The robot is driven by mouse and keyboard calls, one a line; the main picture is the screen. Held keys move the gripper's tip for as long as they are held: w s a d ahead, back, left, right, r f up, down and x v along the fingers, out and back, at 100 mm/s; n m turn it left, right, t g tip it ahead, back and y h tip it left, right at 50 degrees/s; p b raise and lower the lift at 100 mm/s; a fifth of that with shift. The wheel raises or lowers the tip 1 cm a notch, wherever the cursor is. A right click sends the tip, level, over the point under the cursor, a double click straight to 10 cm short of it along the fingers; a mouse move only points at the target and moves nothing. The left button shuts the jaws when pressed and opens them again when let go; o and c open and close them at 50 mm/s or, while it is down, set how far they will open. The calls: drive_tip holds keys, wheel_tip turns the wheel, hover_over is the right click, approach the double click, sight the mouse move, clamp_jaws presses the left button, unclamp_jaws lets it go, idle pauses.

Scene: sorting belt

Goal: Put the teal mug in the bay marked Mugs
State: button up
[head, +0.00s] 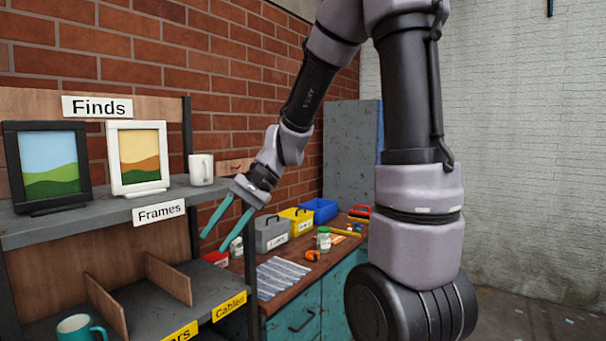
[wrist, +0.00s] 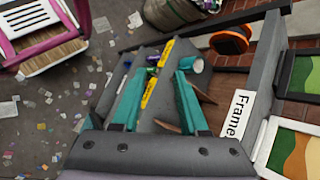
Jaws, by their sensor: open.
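The teal mug (head: 78,329) stands at the lower left of the head view, on the lower shelf, cut off by the bottom edge. In the wrist view a teal round shape with a pale inside, probably this mug (wrist: 197,65), lies just beyond the right fingertip. My gripper (head: 213,244) has teal fingers, spread apart and empty. I cannot read a Mugs sign in either view.
A white mug (head: 201,170) and two picture frames (head: 137,157) stand on the upper shelf (head: 100,217), above the Frames sign (head: 159,212). Wooden dividers (head: 106,304) split the lower shelf, beside a Cables label (head: 229,306). A workbench (head: 285,312) holds bins and a striped cloth.

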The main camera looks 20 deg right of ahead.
drive_tip(key=s+d+r+t+h, duration=0.3)
drive_tip(key=d+r+t, duration=0.1)
drive_tip(key=d+r, duration=0.2)
drive_tip(key=s+d+r+n+t+h, duration=0.1)
drive_tip(key=s+d+r+t+h, duration=0.2)
drive_tip(key=d+r, duration=0.3)
drive_tip(key=d+t, duration=0.1)
drive_tip(key=d, duration=0.2)
drive_tip(key=shift+d, duration=0.2)
